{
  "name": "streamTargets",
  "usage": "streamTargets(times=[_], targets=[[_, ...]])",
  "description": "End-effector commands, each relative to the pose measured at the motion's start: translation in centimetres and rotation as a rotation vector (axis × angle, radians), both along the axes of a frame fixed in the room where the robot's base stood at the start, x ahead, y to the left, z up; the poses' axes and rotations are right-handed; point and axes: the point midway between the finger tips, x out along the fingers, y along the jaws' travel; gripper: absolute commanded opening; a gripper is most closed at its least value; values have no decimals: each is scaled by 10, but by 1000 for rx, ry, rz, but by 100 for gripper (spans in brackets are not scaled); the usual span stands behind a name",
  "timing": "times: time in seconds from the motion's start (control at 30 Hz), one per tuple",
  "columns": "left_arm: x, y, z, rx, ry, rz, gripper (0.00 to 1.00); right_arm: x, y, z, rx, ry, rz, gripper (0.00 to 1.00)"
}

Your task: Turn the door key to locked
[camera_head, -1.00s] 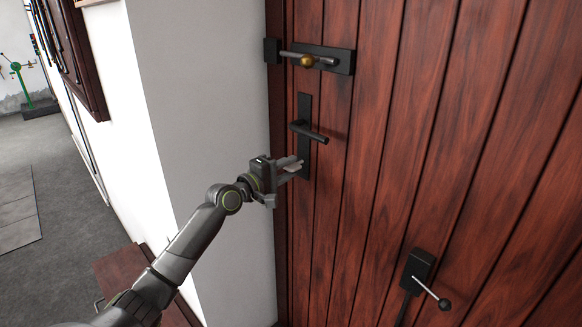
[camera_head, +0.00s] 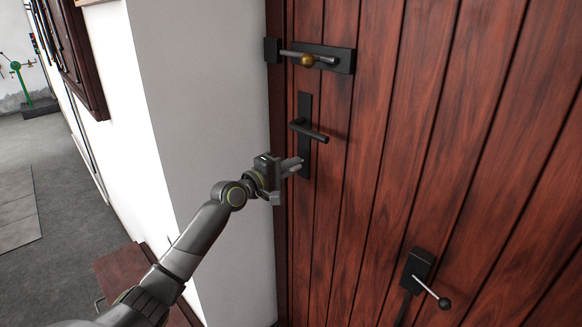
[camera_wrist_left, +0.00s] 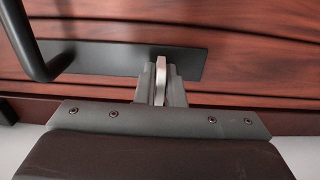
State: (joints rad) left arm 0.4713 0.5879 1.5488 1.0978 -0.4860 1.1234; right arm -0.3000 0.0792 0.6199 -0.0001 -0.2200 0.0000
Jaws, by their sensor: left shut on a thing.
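The brown wooden door (camera_head: 390,150) has a black lock plate (camera_head: 305,104) with a black lever handle (camera_head: 310,131). My left gripper (camera_head: 292,166) is at the lower end of this plate, below the handle. In the left wrist view its fingers (camera_wrist_left: 160,88) are shut on a flat, pale metal key (camera_wrist_left: 160,72) in front of the black plate (camera_wrist_left: 120,58). The key's keyhole end is hidden by the fingers. The lever handle (camera_wrist_left: 35,50) shows at the left of the wrist view, apart from the fingers. My right gripper is not in view.
A black bolt with a brass knob (camera_head: 307,61) sits higher on the door. A black box with a ball-ended lever (camera_head: 444,304) is low at the right. A grey wall (camera_head: 215,110) stands close on the left. A green stand (camera_head: 18,75) is far off.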

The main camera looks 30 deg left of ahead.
Motion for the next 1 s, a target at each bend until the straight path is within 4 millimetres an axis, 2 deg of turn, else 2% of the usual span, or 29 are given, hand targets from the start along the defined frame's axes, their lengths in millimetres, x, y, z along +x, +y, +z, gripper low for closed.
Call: streamTargets(times=[0.37, 1.0], targets=[[0, 0, -4, 174, -59, -1, 0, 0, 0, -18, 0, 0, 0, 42], [0, 0, -5, 744, -255, 0, 0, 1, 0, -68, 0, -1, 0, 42]])
